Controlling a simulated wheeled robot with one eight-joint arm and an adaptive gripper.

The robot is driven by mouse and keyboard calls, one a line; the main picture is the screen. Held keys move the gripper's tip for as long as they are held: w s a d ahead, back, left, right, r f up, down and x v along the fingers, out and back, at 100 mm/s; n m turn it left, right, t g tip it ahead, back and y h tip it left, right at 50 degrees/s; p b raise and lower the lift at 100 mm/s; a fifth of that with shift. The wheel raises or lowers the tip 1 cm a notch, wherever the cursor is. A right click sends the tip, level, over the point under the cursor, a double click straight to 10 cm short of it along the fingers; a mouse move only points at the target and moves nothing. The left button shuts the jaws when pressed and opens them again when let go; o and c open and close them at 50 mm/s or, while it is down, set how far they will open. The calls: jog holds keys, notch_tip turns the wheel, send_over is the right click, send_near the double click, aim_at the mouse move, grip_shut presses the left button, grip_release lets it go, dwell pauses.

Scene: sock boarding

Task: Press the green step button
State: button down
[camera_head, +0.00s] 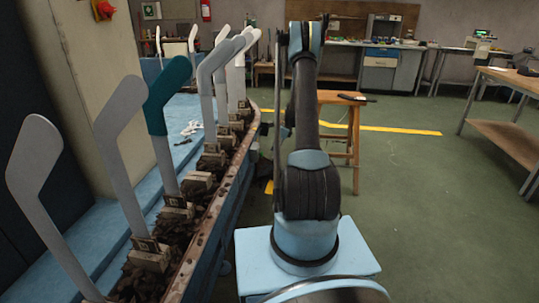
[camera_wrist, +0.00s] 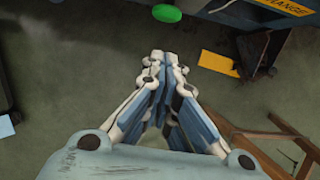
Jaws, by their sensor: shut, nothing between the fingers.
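The green step button (camera_wrist: 167,13) shows at the top of the wrist view as a bright green oval, a little above my fingertips in the picture. My gripper (camera_wrist: 164,58) is shut with nothing between its fingers, and it appears apart from the button. I cannot tell the exact gap in depth. In the head view my arm stands in the middle, and neither the button nor my gripper's fingertips can be made out there.
A curved line of upright grey sock boards (camera_head: 122,145), one with a teal sock (camera_head: 168,95), runs along the left. A wooden stool (camera_head: 340,125) stands behind my arm.

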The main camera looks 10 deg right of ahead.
jog(key=v, duration=0.6)
jog(key=shift+d+r, duration=0.25)
jog(key=shift+r, duration=0.05)
dwell(7.1)
